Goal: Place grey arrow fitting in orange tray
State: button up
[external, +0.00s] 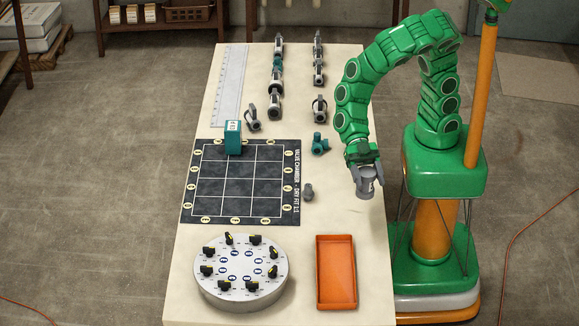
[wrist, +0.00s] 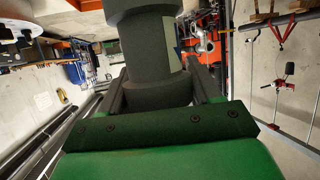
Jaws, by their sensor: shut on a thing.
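My gripper (external: 365,166) is shut on a grey fitting (external: 366,184), which hangs below it over the right edge of the table. In the wrist view the fitting (wrist: 148,60) is a dark grey cylinder between the two fingers, with a pale label carrying a dark mark on its side. I cannot make out a full arrow. The orange tray (external: 320,271) lies at the front right of the table, nearer the camera than my gripper. It is rectangular, and its inside looks empty.
A round dial stand (external: 280,287) with several black knobs stands left of the tray. A dark gridded mat (external: 206,187) holds a teal block (external: 233,138). A small grey fitting (external: 308,192) and a teal fitting (external: 320,144) lie beside the mat. More fittings line the back.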

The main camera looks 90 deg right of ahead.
jog(key=shift+w+a+f, duration=0.1)
jog(key=shift+w+a, duration=0.1)
jog(key=shift+a, duration=0.3)
jog(key=shift+w+a+f, duration=1.4)
jog(key=shift+a+f, duration=0.35)
jog(key=shift+f, duration=0.4)
jog(key=shift+w+a+f, duration=1.45)
jog(key=shift+a+f, duration=0.25)
jog(key=shift+f, duration=0.4)
jog(key=shift+w+a+f, duration=1.4)
jog(key=shift+a+f, duration=0.35)
jog(key=shift+f, duration=0.4)
jog(key=o, duration=1.1)
jog(key=shift+f, duration=0.1)
jog(key=v, duration=1.2)
